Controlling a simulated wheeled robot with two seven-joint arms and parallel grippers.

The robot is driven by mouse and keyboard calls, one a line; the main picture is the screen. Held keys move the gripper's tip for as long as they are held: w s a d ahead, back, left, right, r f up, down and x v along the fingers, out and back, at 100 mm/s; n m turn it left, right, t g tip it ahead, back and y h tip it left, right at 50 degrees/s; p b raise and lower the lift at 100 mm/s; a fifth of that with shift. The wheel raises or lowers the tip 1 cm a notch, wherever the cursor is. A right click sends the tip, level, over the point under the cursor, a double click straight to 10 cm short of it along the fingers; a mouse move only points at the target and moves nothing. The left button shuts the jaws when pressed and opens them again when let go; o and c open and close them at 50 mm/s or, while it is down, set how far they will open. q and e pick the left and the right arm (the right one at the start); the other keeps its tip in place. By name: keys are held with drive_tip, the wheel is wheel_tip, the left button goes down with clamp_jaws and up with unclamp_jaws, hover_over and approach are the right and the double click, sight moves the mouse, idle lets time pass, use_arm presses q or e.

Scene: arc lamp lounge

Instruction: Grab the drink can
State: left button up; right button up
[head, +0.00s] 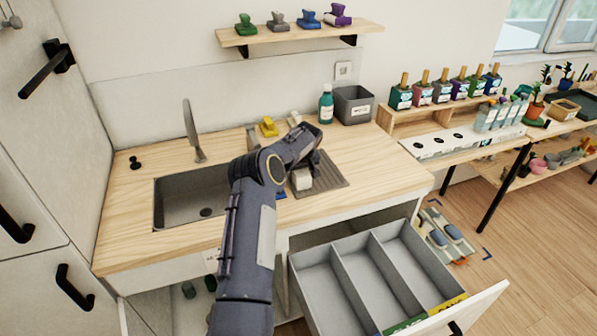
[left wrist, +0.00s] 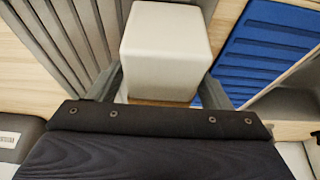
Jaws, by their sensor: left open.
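I see nothing that I can surely call a drink can. My left gripper (head: 304,172) is over the counter at the drying mat, right of the sink. In the left wrist view its open fingers (left wrist: 160,88) stand on either side of a white block (left wrist: 165,45) with rounded edges. Whether they touch it I cannot tell. The block also shows in the head view (head: 301,180), partly hidden by my arm. Small dark round items (head: 188,290) stand in the cabinet under the sink, too small to identify. My right gripper is out of view.
The sink (head: 185,208) is left of my arm. The ribbed grey mat (head: 328,183) lies under the gripper; a blue ribbed item (left wrist: 262,45) is beside the block. A green bottle (head: 326,104) and grey bin (head: 353,104) stand behind. A drawer (head: 318,283) is pulled out in front.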

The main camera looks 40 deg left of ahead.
use_arm(q)
drive_tip(key=shift+r, duration=0.15)
drive_tip(key=b+v, duration=0.2)
drive_tip(key=v, duration=0.9)
drive_tip(key=shift+s+d+r, duration=0.15)
drive_tip(key=shift+d+r, duration=0.1)
drive_tip(key=shift+r, duration=0.3)
drive_tip(key=s+d+r+m+t+h, duration=0.1)
drive_tip(key=s+d+r+m+h, duration=0.15)
drive_tip(key=s+d+r, duration=0.5)
drive_tip(key=s+d+r+m+t+h, duration=0.2)
drive_tip(key=s+d+m, duration=0.4)
drive_tip(key=s+d, duration=1.1)
drive_tip(key=shift+s+d+r+h, duration=0.25)
drive_tip(key=shift+d+r+h, duration=0.15)
drive_tip(key=shift+d, duration=0.3)
drive_tip(key=shift+o, duration=0.6)
drive_tip(key=s+d+f+m+h, duration=0.2)
drive_tip(key=s+d+f, duration=0.4)
drive_tip(key=s+d, duration=0.2)
drive_tip(key=s, duration=0.2)
drive_tip(key=shift+s+d+t, duration=0.2)
drive_tip(key=shift+s+t, duration=0.2)
drive_tip(key=shift+s+d+f+m+h, duration=0.1)
drive_tip(key=shift+m+h, duration=0.15)
